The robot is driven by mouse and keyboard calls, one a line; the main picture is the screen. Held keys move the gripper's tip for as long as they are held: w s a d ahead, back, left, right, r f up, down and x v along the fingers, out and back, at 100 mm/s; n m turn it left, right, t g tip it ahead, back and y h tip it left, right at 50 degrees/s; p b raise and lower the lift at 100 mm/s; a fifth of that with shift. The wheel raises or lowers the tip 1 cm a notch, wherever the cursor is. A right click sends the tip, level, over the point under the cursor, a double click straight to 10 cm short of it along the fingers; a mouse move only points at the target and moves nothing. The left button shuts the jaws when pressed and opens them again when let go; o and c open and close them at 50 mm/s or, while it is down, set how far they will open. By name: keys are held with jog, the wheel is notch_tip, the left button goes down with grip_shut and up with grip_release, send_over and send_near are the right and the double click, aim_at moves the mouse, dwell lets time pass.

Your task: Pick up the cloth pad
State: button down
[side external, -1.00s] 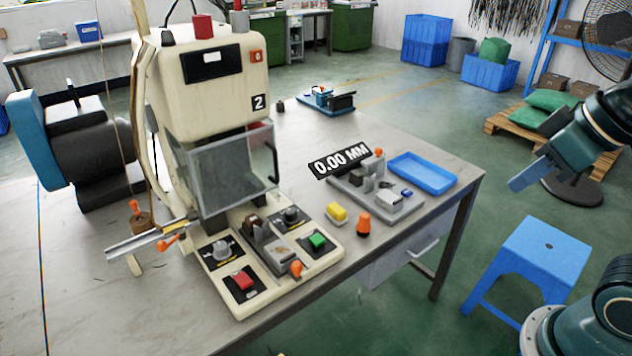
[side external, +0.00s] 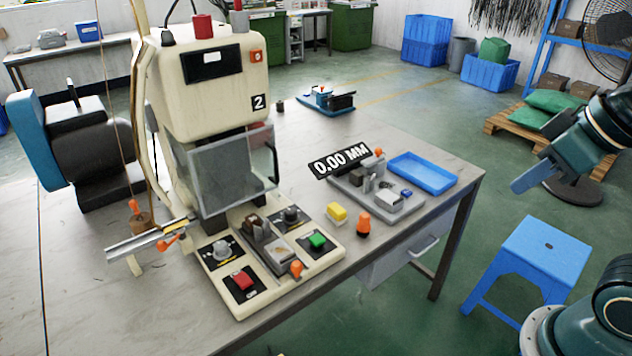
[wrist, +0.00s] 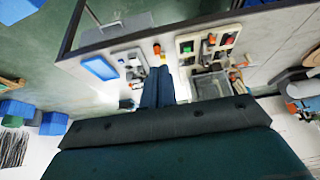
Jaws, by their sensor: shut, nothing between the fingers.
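A small yellow pad (side external: 337,212) with a pale underside, which looks like the cloth pad, lies on the grey table in the side view. It is between the machine's control base and the gauge fixture. My gripper (side external: 522,182) is off to the right, beyond the table edge and above the blue stool, well apart from the pad. Its blue fingers (wrist: 158,74) are together and empty in the wrist view.
An orange-capped bottle (side external: 363,225) stands close beside the pad. The gauge fixture (side external: 350,192) and a blue tray (side external: 422,172) are behind it. The moulding machine (side external: 208,90) with its control base is to the left. A blue stool (side external: 530,255) stands on the floor.

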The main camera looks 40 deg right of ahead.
dwell(0.4)
jog(key=shift+c, duration=2)
grip_release()
jog(key=w+d+m+g, duration=0.1)
jog(key=w+m+g, duration=0.2)
jog(key=w+m, duration=1.45)
jog(key=w+d+f+m+g, duration=0.1)
jog(key=w+d+f+g, duration=0.1)
jog(key=w+f, duration=1.9)
jog(key=w, duration=0.3)
jog(key=shift+w+g, duration=0.15)
jog(key=shift+g, duration=0.15)
